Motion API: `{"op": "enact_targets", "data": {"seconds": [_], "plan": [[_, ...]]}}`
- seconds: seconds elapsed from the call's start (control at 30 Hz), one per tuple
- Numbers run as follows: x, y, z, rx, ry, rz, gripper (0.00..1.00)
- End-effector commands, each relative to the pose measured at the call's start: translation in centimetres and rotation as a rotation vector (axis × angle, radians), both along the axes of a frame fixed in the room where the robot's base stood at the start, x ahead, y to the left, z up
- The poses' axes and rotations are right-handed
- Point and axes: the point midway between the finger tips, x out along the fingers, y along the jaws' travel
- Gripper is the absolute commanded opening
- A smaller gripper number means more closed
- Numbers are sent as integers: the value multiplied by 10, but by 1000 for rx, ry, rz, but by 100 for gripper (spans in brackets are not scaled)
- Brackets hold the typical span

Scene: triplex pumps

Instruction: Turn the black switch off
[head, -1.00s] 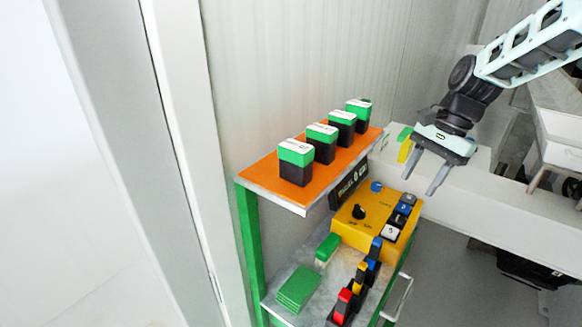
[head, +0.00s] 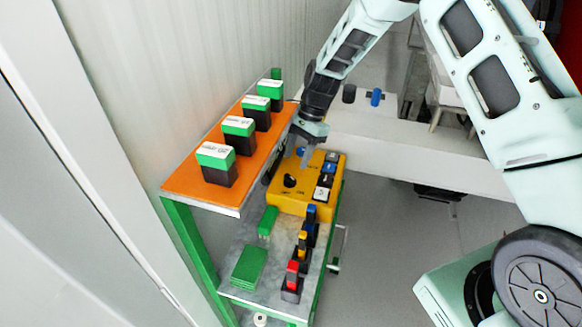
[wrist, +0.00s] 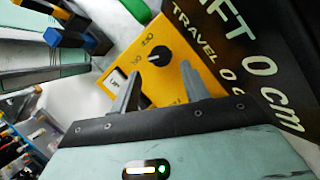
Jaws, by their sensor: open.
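The black switch is a round knob (head: 289,180) on the top of a yellow control box (head: 322,205). In the wrist view the black knob (wrist: 159,53) shows beyond and between my fingertips, with small lettering beside it. I cannot tell its exact setting. My gripper (head: 303,157) is open and empty, above the back part of the yellow box, just behind the knob in the head view. In the wrist view its two grey fingers (wrist: 161,75) point toward the box and stand apart, with the knob between their tips. I see no clear contact.
A black display panel (wrist: 232,60) reading travel 0 cm stands close beside the box. An orange shelf (head: 190,182) with several green-and-black blocks is at left. Square buttons (head: 322,194) sit on the box's right side. Coloured levers (head: 292,275) and green pieces (head: 249,265) are in front.

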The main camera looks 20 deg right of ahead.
Motion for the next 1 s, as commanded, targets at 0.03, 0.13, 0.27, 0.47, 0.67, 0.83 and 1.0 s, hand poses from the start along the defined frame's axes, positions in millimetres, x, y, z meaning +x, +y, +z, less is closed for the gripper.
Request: {"op": "enact_targets", "data": {"seconds": [0.03, 0.13, 0.27, 0.47, 0.67, 0.83, 1.0], "plan": [[-3, 4, -7, 1, 6, 1, 45], [-6, 11, -24, 0, 4, 2, 45], [-8, 17, -40, 1, 3, 2, 45], [-9, 21, -53, 1, 1, 1, 45], [-9, 21, -54, 0, 0, 1, 45], [-9, 21, -54, 0, 0, 1, 20], [-9, 21, -54, 0, 0, 0, 13]]}}
